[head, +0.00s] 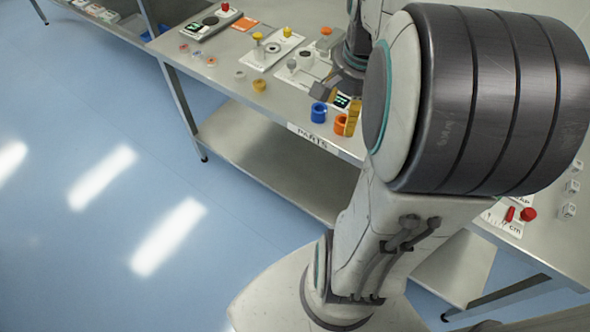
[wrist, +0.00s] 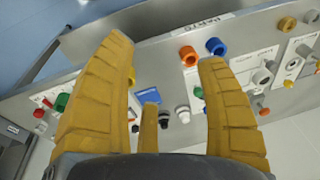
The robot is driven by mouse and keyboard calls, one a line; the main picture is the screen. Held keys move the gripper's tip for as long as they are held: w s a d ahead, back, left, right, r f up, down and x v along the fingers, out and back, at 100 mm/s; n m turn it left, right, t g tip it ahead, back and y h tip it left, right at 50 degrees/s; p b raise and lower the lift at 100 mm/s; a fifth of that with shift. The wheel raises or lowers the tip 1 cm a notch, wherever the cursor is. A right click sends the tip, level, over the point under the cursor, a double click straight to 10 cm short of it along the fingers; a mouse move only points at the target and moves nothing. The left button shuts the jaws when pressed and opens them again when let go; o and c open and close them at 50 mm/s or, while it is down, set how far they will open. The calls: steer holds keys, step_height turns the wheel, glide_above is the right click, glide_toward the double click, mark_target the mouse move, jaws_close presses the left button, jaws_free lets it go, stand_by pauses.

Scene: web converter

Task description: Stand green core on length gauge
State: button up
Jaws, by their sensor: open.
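A yellow finger (head: 353,117) shows in the head view beside the orange ring; the rest of the gripper is mostly hidden behind my arm. A green cylinder (wrist: 62,103), probably the green core, is at the far left of the wrist view, outside the left finger. A white card with ruler marks and "cm" (head: 503,222), probably the length gauge, lies at the right of the head view, with red pieces at its edge. No green core shows in the head view.
A blue ring (head: 318,112) and an orange ring (head: 340,125) stand near the table's front edge by the "PARTS" label. Several fixtures with knobs crowd the back. White cubes (head: 568,210) sit at right.

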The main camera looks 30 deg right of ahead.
steer(key=s+a+f+n, duration=0.1)
steer(key=s+a+n, duration=0.1)
steer(key=a+n, duration=0.5)
steer(key=s+a+f+n+t+y, duration=0.1)
steer(key=s+a+n, duration=0.2)
steer(key=a+n, duration=0.3)
steer(key=a, duration=0.3)
steer(key=shift+s+a+n+t, duration=0.25)
steer(key=shift+a+n+t, duration=0.05)
steer(key=shift+a+n, duration=0.1)
steer(key=shift+d, duration=0.1)
